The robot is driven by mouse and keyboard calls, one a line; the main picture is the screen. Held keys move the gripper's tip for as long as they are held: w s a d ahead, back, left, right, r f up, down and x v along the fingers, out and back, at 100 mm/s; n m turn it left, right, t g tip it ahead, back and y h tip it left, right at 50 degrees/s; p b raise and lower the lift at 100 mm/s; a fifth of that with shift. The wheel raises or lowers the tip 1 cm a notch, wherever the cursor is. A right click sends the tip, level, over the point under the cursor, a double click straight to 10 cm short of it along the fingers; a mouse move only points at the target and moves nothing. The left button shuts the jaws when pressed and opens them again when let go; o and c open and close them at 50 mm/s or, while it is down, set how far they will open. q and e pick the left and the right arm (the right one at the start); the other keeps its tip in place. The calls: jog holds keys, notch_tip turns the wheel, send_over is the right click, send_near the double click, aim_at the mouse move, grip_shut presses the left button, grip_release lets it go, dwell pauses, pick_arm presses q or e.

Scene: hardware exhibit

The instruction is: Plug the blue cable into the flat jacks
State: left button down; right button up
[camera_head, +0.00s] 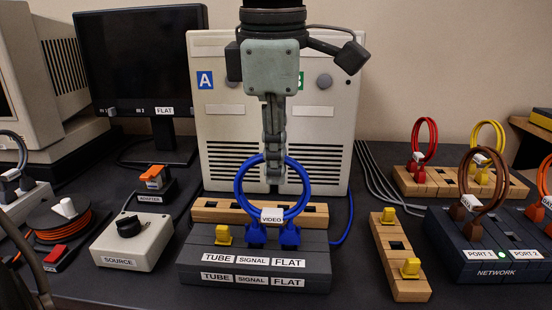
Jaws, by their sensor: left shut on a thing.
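The blue cable (240,188) is a loop with a VIDEO tag (272,215) and two blue plugs hanging downward. My left gripper (274,178) comes down from the top and is shut on the upper part of the loop. The plugs are at the dark jack box (255,270), around its SIGNAL and FLAT columns; I cannot tell whether they are seated. The box has two rows of TUBE, SIGNAL and FLAT labels. A yellow plug (223,236) stands at its TUBE side. The FLAT monitor (140,60) is dark. My right gripper is not in view.
A wooden rack (212,209) lies behind the jack box, in front of a large beige cabinet (345,100). A wooden block (398,262) with yellow plugs stands right of it. The SOURCE box (130,243) is left, the NETWORK box (490,268) far right.

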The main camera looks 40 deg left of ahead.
pick_arm(q)
jog(key=shift+f, duration=0.2)
dwell(0.5)
jog(key=c, duration=1.5)
grip_release()
jog(key=o, duration=0.7)
jog(key=shift+c, duration=0.2)
notch_tip(320, 180, up, 7)
jog(key=s+p, duration=0.1)
jog(key=p, duration=0.3)
jog(key=shift+d+r+p, duration=0.2)
jog(key=shift+d+p, duration=0.1)
